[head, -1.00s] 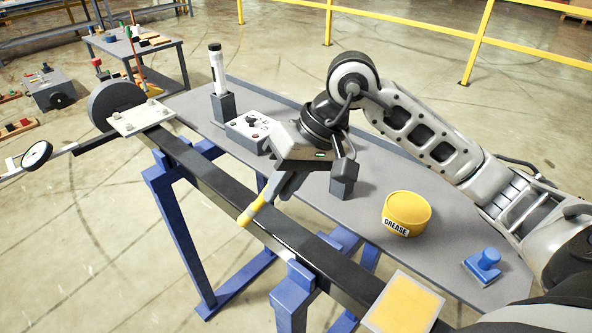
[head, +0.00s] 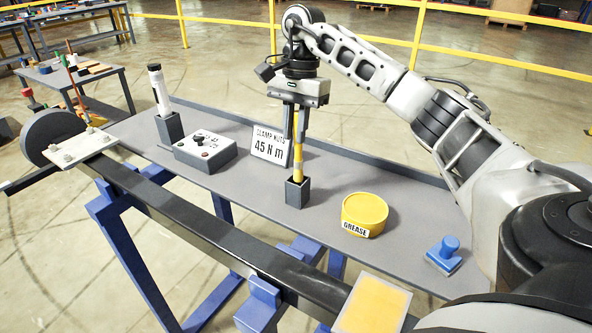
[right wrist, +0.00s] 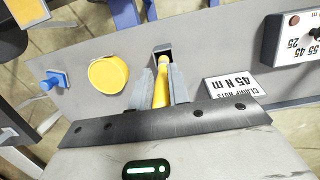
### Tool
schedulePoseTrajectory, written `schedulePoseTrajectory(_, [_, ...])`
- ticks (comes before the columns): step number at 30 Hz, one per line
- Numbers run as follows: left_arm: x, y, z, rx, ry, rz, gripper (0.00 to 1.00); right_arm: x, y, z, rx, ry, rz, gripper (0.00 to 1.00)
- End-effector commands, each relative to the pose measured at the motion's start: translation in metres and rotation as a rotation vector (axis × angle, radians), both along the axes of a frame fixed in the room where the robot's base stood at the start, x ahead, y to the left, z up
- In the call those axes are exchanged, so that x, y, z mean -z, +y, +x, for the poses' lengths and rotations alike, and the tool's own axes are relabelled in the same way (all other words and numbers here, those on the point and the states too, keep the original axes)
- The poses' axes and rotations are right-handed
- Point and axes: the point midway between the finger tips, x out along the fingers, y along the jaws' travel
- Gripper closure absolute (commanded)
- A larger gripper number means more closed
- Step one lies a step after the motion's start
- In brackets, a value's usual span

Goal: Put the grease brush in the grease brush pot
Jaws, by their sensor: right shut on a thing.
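The grease brush (head: 298,155), with a yellow handle, hangs upright between the fingers of my right gripper (head: 293,138), which is shut on it. It also shows in the right wrist view (right wrist: 161,90). The grease brush pot (head: 297,194) is a small dark grey square holder on the bench. The brush's lower end is at the pot's open top; how deep it sits inside is hard to tell. In the right wrist view the pot (right wrist: 158,47) lies just beyond the fingertips. My left gripper is not in view.
A yellow grease tin (head: 365,212) and a blue stamp-like block (head: 444,254) stand to the right on the bench (head: 240,210). A torque sign (head: 269,146) stands behind the pot. A control box (head: 205,150) and a holder with a white tube (head: 168,125) stand left.

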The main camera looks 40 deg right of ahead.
Motion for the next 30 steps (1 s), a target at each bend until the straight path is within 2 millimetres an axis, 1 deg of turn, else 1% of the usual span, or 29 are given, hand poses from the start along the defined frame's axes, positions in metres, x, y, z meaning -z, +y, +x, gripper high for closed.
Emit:
schedulePoseTrajectory(1, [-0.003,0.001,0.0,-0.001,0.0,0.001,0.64,0.01,-0.001,-0.001,0.0,0.004,-0.001,1.0])
schedulePoseTrajectory(3, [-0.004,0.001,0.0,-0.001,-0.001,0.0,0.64,0.02,-0.001,-0.001,0.001,0.002,-0.002,1.0])
schedulePoseTrajectory(10, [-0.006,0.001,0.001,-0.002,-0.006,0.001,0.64,0.038,0.0,-0.001,-0.002,-0.001,-0.001,1.0])
schedulePoseTrajectory(15, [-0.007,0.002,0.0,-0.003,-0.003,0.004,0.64,0.062,0.0,-0.001,-0.002,-0.001,-0.001,1.0])
schedulePoseTrajectory(18, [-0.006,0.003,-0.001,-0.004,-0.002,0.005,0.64,0.067,0.0,0.0,-0.002,-0.004,-0.001,1.0])
schedulePoseTrajectory(26, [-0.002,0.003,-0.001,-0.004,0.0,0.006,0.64,0.069,0.0,0.0,-0.002,-0.004,-0.001,1.0])
schedulePoseTrajectory(27, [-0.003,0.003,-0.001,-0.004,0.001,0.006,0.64,0.069,0.0,0.0,-0.002,-0.004,-0.001,0.77])
schedulePoseTrajectory(29, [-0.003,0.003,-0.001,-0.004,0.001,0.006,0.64,0.069,0.0,0.0,-0.002,-0.004,-0.001,0.6])
schedulePoseTrajectory(30, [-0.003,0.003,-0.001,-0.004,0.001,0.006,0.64,0.069,0.0,0.0,-0.002,-0.004,-0.001,0.6])
